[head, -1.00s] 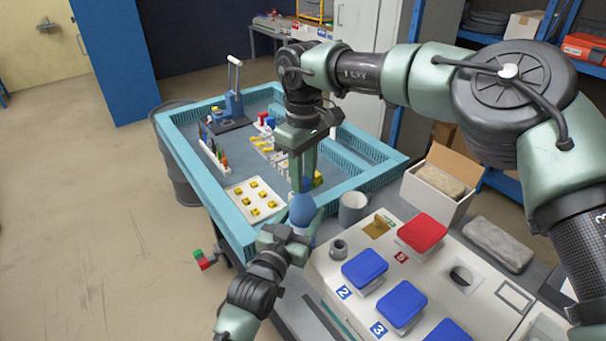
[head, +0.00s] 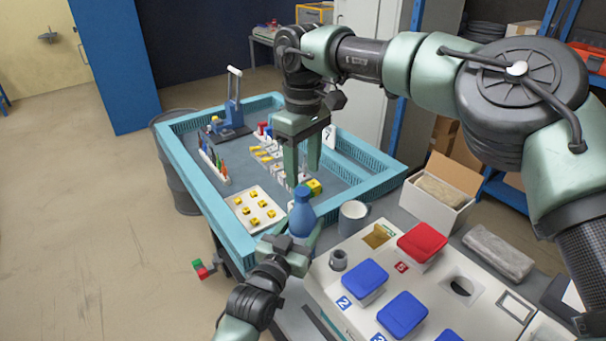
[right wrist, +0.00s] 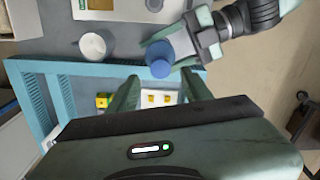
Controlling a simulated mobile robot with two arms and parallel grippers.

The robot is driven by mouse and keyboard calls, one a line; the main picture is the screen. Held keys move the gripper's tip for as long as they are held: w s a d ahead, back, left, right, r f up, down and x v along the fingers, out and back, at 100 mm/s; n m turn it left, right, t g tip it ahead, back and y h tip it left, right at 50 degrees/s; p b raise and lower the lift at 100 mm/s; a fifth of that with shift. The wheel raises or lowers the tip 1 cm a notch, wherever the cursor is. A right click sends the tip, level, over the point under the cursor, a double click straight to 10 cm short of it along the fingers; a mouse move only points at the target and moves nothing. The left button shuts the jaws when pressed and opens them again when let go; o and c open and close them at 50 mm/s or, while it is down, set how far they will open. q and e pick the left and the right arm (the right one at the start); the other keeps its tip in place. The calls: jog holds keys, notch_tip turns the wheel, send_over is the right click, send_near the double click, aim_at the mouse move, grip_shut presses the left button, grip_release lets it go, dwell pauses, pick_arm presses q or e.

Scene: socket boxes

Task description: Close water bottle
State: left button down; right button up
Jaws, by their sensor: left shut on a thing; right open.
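The blue water bottle (head: 302,218) stands upright near the workbench's left edge. My left gripper (head: 298,243) is shut on its lower part, coming from below left. The bottle's narrow top is blue, and I cannot tell how tightly a cap sits on it. My right gripper (head: 301,172) is open and empty, pointing down just above the bottle top. In the right wrist view the bottle's round blue top (right wrist: 160,61) lies just beyond the open fingers (right wrist: 160,90), and my left gripper holds the bottle from the right.
A grey mug (head: 353,216) stands right of the bottle. The teal-rimmed tray table (head: 222,228) with small parts is behind and left. Socket boxes with blue lids (head: 365,275) and a red lid (head: 422,238) stand at front right. An open cardboard box (head: 440,190) is further right.

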jog(key=shift+c, duration=0.4)
jog(key=n, duration=0.4)
jog(key=shift+s+a+r+n, duration=0.1)
jog(key=shift+a+r+n, duration=0.05)
jog(key=shift+n, duration=0.15)
jog(key=n, duration=0.4)
jog(key=shift+a+r, duration=0.1)
jog(key=n, duration=0.4)
jog(key=shift+r+n, duration=0.2)
jog(key=shift+n, duration=0.2)
jog(key=n, duration=0.6)
jog(key=shift+a+r+n, duration=0.15)
jog(key=shift+r+n, duration=0.1)
jog(key=shift+n, duration=0.15)
jog(key=n, duration=0.4)
jog(key=shift+r+n, duration=0.15)
jog(key=shift+n, duration=0.15)
jog(key=n, duration=0.6)
jog(key=shift+r+n, duration=0.3)
jog(key=n, duration=0.6)
jog(key=shift+d+r, duration=0.2)
jog(key=shift+r, duration=0.05)
jog(key=n, duration=0.4)
jog(key=shift+d+r+n, duration=0.15)
jog(key=shift+n, duration=0.25)
